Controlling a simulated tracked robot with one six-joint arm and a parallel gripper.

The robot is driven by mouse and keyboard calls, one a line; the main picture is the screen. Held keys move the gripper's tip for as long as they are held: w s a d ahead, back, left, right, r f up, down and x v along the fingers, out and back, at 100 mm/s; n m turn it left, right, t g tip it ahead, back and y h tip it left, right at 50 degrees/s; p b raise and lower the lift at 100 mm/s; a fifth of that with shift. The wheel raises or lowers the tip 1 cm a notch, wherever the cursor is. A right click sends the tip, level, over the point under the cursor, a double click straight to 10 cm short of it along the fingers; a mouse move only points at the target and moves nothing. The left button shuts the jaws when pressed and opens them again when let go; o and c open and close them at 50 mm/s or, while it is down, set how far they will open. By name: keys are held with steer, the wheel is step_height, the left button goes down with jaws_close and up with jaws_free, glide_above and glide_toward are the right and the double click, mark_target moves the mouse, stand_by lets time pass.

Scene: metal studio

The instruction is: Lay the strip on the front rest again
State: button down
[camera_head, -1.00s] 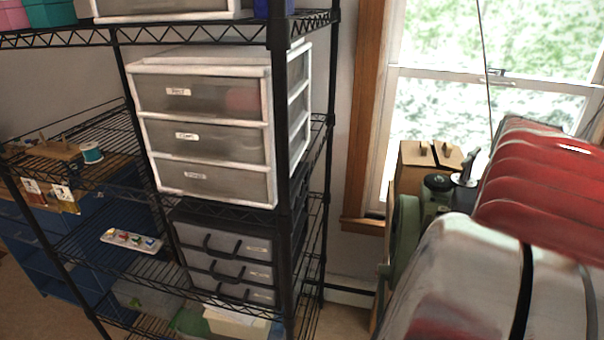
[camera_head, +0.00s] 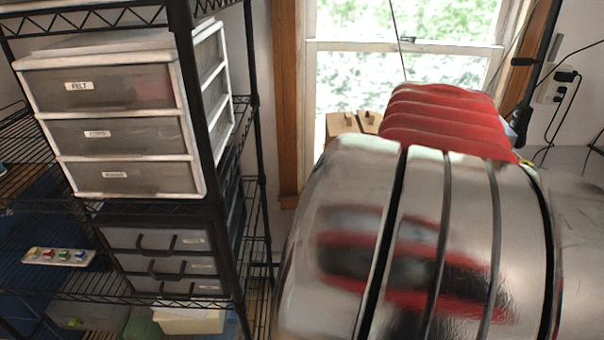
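My gripper is not in view. I see no strip and no front rest that I can make out for certain. A slim white piece with several small coloured blocks on it (camera_head: 58,256) lies on a wire shelf at the left, too small to tell what it is.
A large shiny silver body (camera_head: 350,225) with dark bands and a red ribbed part (camera_head: 445,120) fills the right; I cannot tell whether it is mine. A black wire rack (camera_head: 262,190) holds white drawers (camera_head: 115,135) and grey drawers (camera_head: 160,265). A window (camera_head: 350,70) stands behind.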

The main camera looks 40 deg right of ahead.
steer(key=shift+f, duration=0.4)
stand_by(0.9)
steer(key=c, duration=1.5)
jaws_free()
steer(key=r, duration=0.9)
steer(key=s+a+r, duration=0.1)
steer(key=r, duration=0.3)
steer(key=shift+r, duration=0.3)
